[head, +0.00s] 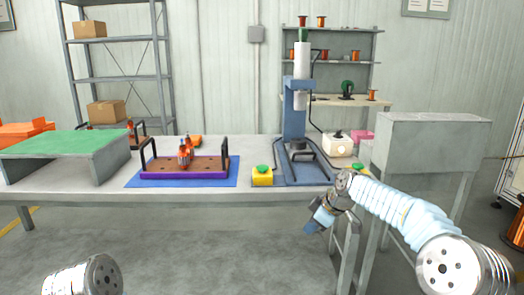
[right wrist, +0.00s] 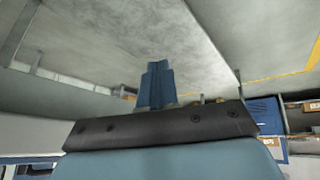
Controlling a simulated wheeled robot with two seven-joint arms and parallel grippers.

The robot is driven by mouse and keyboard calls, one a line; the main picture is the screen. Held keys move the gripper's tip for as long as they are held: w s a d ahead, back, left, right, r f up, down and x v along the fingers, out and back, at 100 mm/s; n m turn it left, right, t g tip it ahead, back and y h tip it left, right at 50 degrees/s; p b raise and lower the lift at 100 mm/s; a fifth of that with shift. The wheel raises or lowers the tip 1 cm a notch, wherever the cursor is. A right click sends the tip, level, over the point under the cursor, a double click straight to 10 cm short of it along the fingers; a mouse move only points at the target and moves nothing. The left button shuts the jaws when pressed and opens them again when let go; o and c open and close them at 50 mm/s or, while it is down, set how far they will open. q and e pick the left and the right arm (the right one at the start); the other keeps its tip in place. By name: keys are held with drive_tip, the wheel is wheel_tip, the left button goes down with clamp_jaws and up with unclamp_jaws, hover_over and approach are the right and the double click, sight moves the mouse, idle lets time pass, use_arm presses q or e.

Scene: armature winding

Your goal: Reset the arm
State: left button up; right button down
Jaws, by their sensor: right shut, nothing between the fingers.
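My right arm reaches in from the right in the head view. Its gripper (head: 317,221) hangs in front of the table's front edge, pointing down and to the left, clear of everything on the table. In the right wrist view the gripper's blue fingers (right wrist: 156,84) are together with nothing between them. Of my left arm only a grey link end shows at the lower left of the head view; its gripper is out of sight.
The table (head: 262,199) holds a purple-edged tray (head: 185,175) with armatures on a blue mat (head: 131,180), a yellow button box (head: 262,179) and a blue press (head: 295,110). A green-topped stand (head: 65,144) is at left, a grey cabinet (head: 428,145) at right.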

drive_tip(key=s+a+f+m+g, duration=0.15)
drive_tip(key=s+f, duration=0.25)
drive_tip(key=f, duration=0.5)
drive_tip(key=s+a+f+m, duration=0.1)
drive_tip(key=s+f+m, duration=0.25)
drive_tip(key=f, duration=0.55)
drive_tip(key=s+a+f+m+g, duration=0.1)
drive_tip(key=s+f+m, duration=0.1)
drive_tip(key=s+f, duration=0.45)
drive_tip(key=s+f+m, duration=0.3)
drive_tip(key=s+f, duration=0.3)
drive_tip(key=s, duration=0.6)
drive_tip(key=s+f+m+g, duration=0.1)
drive_tip(key=s+f+m, duration=0.3)
drive_tip(key=s, duration=0.8)
drive_tip(key=shift+x, duration=1.1)
drive_tip(key=shift+s+d+f, duration=0.1)
drive_tip(key=shift+d, duration=0.1)
